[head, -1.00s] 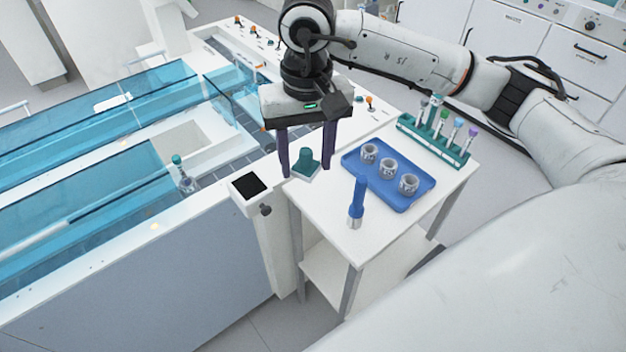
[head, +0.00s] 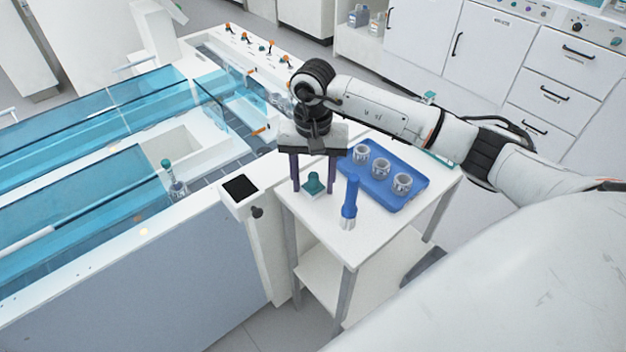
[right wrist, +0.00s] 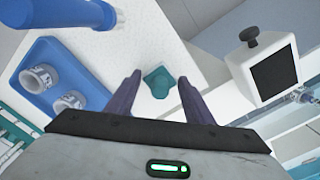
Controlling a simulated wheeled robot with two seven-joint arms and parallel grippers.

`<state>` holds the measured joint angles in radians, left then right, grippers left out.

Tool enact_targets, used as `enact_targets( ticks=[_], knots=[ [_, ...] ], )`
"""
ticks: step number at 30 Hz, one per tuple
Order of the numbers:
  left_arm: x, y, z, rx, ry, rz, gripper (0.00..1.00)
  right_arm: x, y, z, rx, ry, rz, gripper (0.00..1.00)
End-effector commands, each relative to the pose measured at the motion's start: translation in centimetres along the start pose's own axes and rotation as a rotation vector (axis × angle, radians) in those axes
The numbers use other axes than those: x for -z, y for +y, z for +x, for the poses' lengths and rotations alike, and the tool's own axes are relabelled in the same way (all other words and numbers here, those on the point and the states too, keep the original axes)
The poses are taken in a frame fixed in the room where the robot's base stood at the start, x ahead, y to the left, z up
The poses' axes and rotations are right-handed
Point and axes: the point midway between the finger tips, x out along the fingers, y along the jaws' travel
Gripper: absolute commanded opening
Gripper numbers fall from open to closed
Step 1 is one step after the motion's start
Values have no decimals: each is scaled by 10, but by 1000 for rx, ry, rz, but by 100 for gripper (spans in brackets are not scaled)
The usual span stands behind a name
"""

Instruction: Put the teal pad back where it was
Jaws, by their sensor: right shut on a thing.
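My left gripper is not in view.
A blue upright tool (head: 350,200) stands just right of the gripper. Behind it is a blue tray (head: 383,195) with three grey cups. The track housing with a black screen (head: 240,188) borders the table on the left. A teal rack is mostly hidden behind my arm.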

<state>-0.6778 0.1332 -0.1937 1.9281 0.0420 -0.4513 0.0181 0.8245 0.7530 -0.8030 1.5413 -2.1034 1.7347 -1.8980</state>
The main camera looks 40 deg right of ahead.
Motion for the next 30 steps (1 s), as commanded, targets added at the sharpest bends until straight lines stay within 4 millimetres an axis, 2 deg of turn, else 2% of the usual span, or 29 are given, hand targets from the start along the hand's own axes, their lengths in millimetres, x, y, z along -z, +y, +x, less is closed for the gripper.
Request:
enact_targets(
  ticks=[11,12,15,25,30],
  knots=[
    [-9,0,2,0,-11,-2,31,0,0,8,2,2,-1,26],
    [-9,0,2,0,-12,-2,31,0,0,8,2,2,-1,49],
    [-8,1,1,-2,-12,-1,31,0,-1,7,2,2,-1,66],
    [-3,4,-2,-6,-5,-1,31,0,-1,4,2,1,-1,66],
    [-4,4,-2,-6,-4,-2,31,1,-1,-13,5,4,-1,66]
  ],
)
